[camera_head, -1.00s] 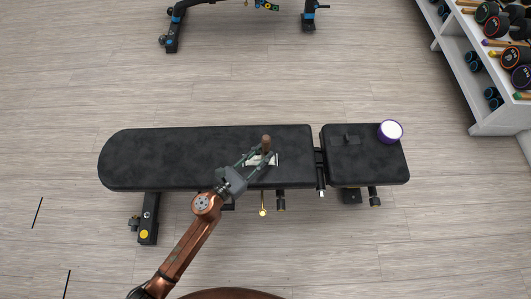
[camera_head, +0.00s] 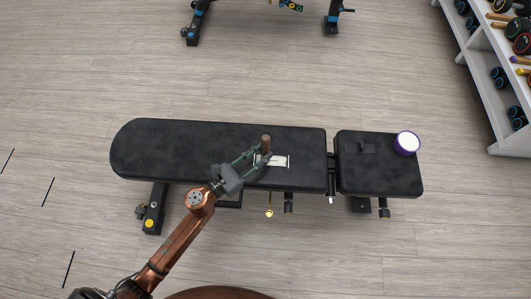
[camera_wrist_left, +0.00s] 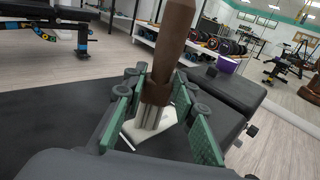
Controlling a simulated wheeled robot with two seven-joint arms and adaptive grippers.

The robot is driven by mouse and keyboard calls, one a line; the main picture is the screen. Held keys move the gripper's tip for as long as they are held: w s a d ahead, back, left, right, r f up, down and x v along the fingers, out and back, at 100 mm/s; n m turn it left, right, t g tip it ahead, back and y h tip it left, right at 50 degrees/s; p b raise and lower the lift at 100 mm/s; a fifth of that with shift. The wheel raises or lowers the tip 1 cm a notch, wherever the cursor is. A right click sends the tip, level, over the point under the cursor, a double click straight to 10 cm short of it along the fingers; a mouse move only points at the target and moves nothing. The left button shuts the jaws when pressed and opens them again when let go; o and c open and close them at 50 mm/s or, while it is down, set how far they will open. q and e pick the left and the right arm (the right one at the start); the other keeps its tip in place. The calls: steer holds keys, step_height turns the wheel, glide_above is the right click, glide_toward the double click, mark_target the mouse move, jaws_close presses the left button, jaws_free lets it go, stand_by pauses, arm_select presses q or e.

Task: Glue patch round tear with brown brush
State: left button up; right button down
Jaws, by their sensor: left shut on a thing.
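The brown brush (camera_head: 266,143) stands roughly upright in my left gripper (camera_head: 262,157), handle up, over the black bench pad. In the left wrist view the brown handle (camera_wrist_left: 174,45) rises between the green-grey fingers, which are shut on the brush. Its pale lower end points down at a white area (camera_head: 279,161) on the pad, partly hidden by fingers and brush. I cannot tell whether the brush touches it, and the tear itself is not clear. A purple tub with a white top (camera_head: 406,143) stands on the short seat pad. My right gripper is not in view.
The long black bench pad (camera_head: 180,150) is clear left of my gripper. A small dark block (camera_head: 367,147) lies on the seat pad near the tub. A dumbbell rack (camera_head: 495,75) stands at the right. Another bench frame (camera_head: 195,25) is at the back.

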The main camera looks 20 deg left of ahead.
arm_select(q)
steer(key=shift+s+a, duration=0.2)
steer(key=shift+a, duration=0.5)
steer(key=shift+s+a+f+b, duration=0.1)
steer(key=shift+s+a+b, duration=0.15)
steer(key=shift+a+b, duration=0.35)
steer(key=shift+s+a+r, duration=0.1)
steer(key=shift+a, duration=0.35)
steer(key=shift+s+a+r, duration=0.1)
steer(key=shift+a, duration=0.3)
steer(key=shift+f, duration=0.1)
steer(key=shift+d, duration=0.1)
